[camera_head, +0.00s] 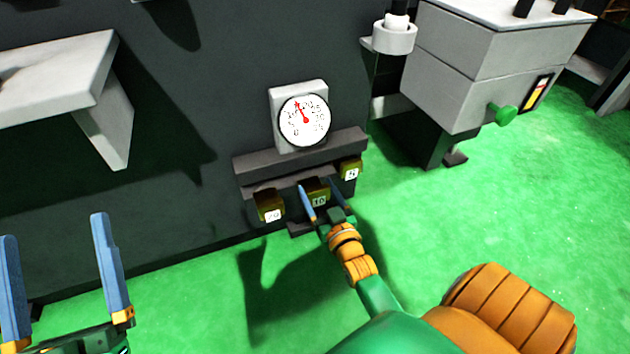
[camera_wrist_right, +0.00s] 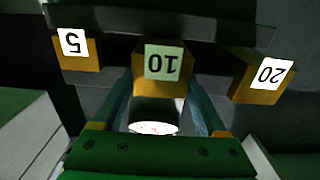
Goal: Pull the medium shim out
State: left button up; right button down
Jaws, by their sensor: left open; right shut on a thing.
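The medium shim, a yellow block labelled 10 (camera_head: 317,192), sits in the middle of the dark holder (camera_head: 300,156) below the dial. It also shows upside down in the right wrist view (camera_wrist_right: 163,66). My right gripper (camera_head: 322,194) is shut on it, with one blue finger on each side. The block is still under the holder's ledge, between the shim labelled 20 (camera_head: 268,206) on the left and the shim labelled 5 (camera_head: 350,169) on the right. My left gripper (camera_head: 56,232) is open and empty at the lower left, well apart from the holder.
A round dial gauge (camera_head: 304,121) stands above the holder, against the dark machine wall (camera_head: 230,60). A grey box with a green knob (camera_head: 501,113) is at the upper right. A pale shelf (camera_head: 60,75) juts out at the upper left. The green floor in front is clear.

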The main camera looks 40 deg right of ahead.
jog(key=shift+s+f, duration=0.1)
jog(key=shift+f, duration=0.1)
pick_arm(q)
jog(key=shift+w+f+g, duration=0.5)
jog(key=shift+w+f, duration=0.05)
jog(key=shift+f, duration=0.15)
pick_arm(e)
jog(key=shift+c, duration=0.7)
grip_release()
jog(key=shift+s, duration=0.1)
jog(key=shift+o, duration=0.7)
jog(key=shift+r, duration=0.1)
pick_arm(q)
jog(key=shift+s+r, duration=0.1)
jog(key=shift+s, duration=0.1)
jog(key=shift+w, duration=0.1)
pick_arm(e)
jog(key=shift+s, duration=0.15)
